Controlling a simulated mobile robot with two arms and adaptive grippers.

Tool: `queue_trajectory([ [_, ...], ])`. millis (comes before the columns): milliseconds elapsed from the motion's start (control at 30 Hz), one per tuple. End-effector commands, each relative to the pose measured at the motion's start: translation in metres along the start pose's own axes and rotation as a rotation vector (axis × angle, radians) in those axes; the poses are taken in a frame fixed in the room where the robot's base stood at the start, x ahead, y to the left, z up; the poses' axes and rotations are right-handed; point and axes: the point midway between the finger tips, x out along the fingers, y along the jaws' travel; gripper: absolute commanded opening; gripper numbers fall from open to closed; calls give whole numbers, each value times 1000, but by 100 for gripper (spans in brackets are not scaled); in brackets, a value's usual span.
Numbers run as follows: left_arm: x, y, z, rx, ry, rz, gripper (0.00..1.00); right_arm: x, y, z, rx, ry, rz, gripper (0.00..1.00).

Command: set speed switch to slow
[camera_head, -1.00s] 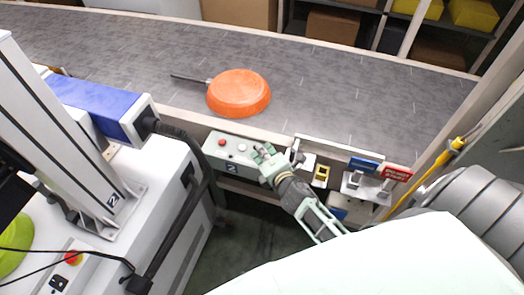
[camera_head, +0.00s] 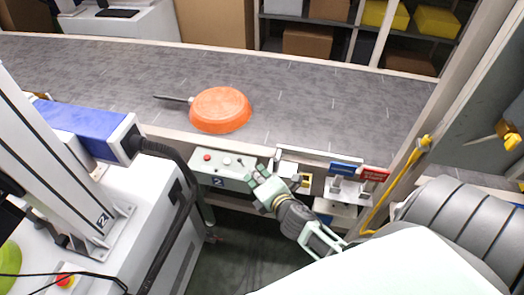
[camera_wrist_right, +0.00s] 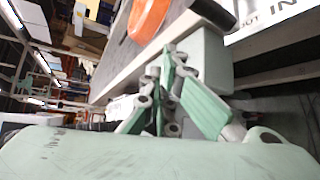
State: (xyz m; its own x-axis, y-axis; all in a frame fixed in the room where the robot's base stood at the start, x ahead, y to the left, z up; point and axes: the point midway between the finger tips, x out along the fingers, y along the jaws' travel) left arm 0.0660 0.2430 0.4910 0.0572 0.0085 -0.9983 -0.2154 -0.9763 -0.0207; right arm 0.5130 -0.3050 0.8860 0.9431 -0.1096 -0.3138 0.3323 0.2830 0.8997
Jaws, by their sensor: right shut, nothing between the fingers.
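A pale control box (camera_head: 222,170) is mounted on the near side of the conveyor. It carries a red button (camera_head: 207,157), a pale button and a small dark switch (camera_head: 240,162) toward its right end. My right gripper (camera_head: 254,173) is shut and empty at the right end of the box, close to the switch. Whether it touches the switch cannot be told. In the right wrist view the shut fingers (camera_wrist_right: 168,62) are in front of the box's pale face (camera_wrist_right: 207,55). The switch's setting is too small to read. My left gripper is not in view.
An orange pan (camera_head: 220,110) lies upside down on the grey conveyor belt (camera_head: 330,115), its handle pointing left. Blue (camera_head: 345,169) and red (camera_head: 374,174) signs stand right of the gripper. A machine with a blue cover (camera_head: 85,125) stands at left. Shelves with boxes are behind.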

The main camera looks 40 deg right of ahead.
Motion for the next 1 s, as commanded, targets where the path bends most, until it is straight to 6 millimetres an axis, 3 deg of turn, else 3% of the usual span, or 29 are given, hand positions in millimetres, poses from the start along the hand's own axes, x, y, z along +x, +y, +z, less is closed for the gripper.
queue_trajectory([
  [200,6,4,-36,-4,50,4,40,-37,3,-1,-1,1,-2,0],
  [300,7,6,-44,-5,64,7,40,-47,5,-1,0,1,0,0],
  [633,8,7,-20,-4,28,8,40,-54,7,0,0,0,0,0],
  [1000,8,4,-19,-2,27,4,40,-53,6,-1,2,1,-2,0],
])
